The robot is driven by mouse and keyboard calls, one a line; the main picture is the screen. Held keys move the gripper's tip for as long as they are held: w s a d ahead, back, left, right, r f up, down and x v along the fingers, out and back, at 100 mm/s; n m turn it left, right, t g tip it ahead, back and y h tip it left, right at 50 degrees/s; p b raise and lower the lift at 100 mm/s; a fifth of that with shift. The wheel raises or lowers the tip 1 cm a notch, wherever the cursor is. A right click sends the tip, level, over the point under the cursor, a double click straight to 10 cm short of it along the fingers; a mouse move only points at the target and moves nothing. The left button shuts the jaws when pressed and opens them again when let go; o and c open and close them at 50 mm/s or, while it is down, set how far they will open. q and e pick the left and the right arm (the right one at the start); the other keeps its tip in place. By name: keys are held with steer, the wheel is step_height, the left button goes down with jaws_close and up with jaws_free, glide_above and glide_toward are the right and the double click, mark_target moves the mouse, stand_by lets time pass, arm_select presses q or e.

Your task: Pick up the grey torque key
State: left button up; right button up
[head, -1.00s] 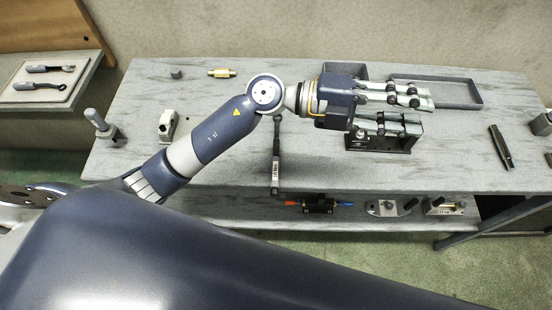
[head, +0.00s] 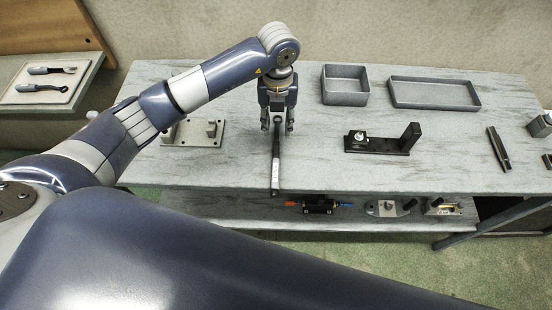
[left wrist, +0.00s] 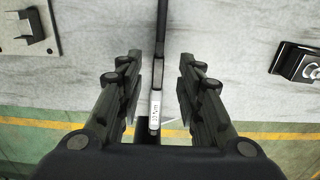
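The grey torque key (head: 275,165) is a long, slim dark-grey bar with a pale label. It lies on the grey workbench (head: 230,175), its labelled end pointing to the front edge. My left gripper (head: 277,128) points down over its far part, which is partly hidden in the head view. In the left wrist view my left gripper (left wrist: 160,62) is open, one finger on each side of the key (left wrist: 155,105), with gaps on both sides. My right gripper is not in view.
A black fixture (head: 375,146) stands right of the key. A square bin (head: 345,98) and shallow tray (head: 435,107) are behind. A metal plate with blocks (head: 190,143) lies left. A dark tool (head: 499,148) lies far right. A lower shelf (head: 250,212) holds several parts.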

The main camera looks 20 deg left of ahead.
mark_target(277, 141)
arm_select(q)
steer(key=shift+f, duration=0.8)
steer(key=shift+s+f+p, duration=0.1)
steer(key=shift+f+p, duration=0.15)
steer(key=shift+p, duration=0.2)
step_height(277, 141, down, 4)
steer(key=shift+s+r+p, duration=0.1)
steer(key=shift+r+p, duration=0.15)
steer(key=shift+p, duration=0.7)
steer(key=shift+f, duration=0.65)
jaws_close()
